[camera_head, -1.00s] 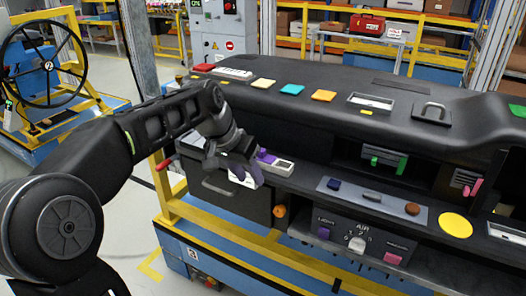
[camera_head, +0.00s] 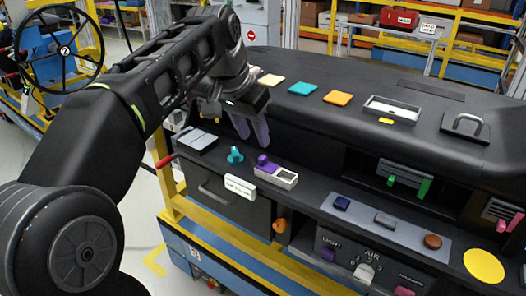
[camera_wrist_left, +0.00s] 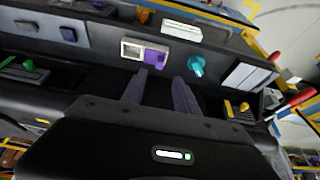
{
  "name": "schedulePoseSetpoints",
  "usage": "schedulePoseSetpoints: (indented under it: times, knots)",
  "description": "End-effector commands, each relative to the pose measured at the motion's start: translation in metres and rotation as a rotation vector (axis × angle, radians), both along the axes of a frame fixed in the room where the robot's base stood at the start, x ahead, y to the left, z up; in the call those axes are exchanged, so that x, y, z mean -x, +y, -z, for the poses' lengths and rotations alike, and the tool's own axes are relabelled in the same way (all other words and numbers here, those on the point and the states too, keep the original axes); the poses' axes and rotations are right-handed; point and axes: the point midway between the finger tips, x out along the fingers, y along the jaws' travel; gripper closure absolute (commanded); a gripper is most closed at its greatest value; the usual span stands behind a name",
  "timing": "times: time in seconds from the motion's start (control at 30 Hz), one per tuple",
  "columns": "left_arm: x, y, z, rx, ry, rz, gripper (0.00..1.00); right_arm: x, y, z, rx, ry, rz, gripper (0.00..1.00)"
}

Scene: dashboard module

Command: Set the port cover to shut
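In the left wrist view the purple cover (camera_wrist_left: 155,57) lies beside the uncovered opening (camera_wrist_left: 131,49). My left gripper (camera_head: 250,130) is above and behind the port, its two purple fingers pointing down. In the wrist view its fingers (camera_wrist_left: 162,90) stand apart with nothing between them. My right gripper is not in view.
A teal knob (camera_head: 235,155) stands just left of the port. A white label plate (camera_head: 240,187) is on the ledge front. A button strip (camera_head: 388,222) lies to the right. The dashboard top (camera_head: 330,120) overhangs the ledge behind.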

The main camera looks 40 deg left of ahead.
Motion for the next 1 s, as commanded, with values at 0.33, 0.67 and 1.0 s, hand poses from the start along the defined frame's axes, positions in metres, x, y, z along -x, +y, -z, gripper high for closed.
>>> schedulePoseSetpoints:
  times: [0.33,0.67,1.0]
  knots:
    - [-0.011,0.001,0.030,0.002,0.004,0.000,0.64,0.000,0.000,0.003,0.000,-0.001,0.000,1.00]
    - [-0.028,0.001,0.070,0.002,0.003,0.000,0.64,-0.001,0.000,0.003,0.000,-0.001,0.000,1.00]
    - [-0.030,0.000,0.073,0.001,0.000,0.000,0.64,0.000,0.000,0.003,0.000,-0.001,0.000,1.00]
